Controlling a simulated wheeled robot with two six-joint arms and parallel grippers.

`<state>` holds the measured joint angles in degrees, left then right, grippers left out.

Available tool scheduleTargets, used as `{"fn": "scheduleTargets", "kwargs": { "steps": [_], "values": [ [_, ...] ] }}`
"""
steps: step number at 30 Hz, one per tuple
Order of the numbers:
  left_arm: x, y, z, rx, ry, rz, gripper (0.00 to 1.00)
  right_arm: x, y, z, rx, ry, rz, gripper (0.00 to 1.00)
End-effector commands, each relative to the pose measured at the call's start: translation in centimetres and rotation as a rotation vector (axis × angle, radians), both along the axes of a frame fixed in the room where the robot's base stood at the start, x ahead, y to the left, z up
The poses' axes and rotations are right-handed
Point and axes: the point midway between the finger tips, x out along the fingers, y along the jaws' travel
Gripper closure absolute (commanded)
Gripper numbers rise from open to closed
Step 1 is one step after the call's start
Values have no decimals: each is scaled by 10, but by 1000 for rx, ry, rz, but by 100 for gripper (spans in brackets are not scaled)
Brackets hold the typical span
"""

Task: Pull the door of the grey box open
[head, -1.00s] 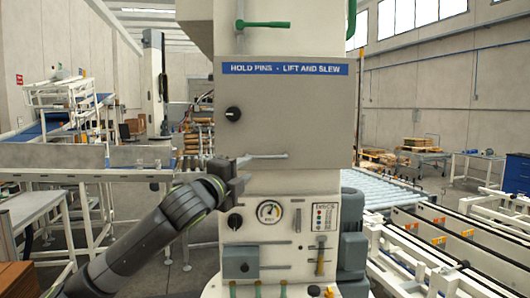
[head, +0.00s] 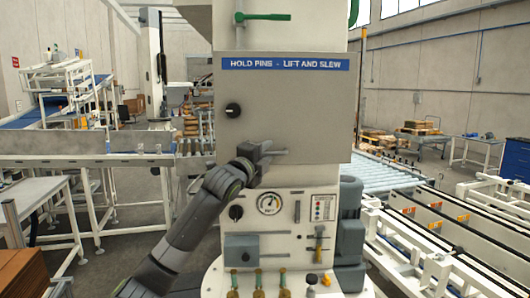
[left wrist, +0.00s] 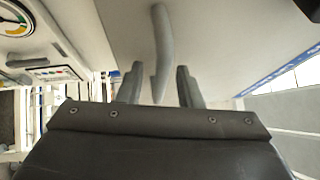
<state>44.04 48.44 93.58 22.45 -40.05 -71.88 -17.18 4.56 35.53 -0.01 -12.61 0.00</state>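The grey box (head: 300,105) is on the front of the machine column, under a blue label strip reading "HOLD PINS - LIFT AND SLEW". Its door looks shut. A grey bar handle (head: 281,152) shows low on its front, partly hidden by my gripper. My left gripper (head: 266,151) is at this handle. In the left wrist view the two fingers (left wrist: 158,88) are apart, with the handle (left wrist: 161,40) between them and a gap visible on each side. My right gripper is in neither view.
A black knob (head: 233,110) sits on the box's left side. Below are a round gauge (head: 269,203), a lower small grey box (head: 241,248) and several valve handles. A roller conveyor (head: 385,173) lies right, and a white table (head: 35,193) stands left.

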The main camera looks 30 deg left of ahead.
Motion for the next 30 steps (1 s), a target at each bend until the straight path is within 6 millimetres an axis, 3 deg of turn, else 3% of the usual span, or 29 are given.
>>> {"fn": "scheduleTargets", "kwargs": {
  "steps": [5, 12, 30],
  "values": [
    [0, 0, 0, 0, 0, 0, 69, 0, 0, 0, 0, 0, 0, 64],
    [0, 0, 0, 0, 0, 0, 100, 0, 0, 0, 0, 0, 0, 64],
    [7, -8, -1, -4, 1, 42, 100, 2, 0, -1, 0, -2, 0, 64]
  ]
}}
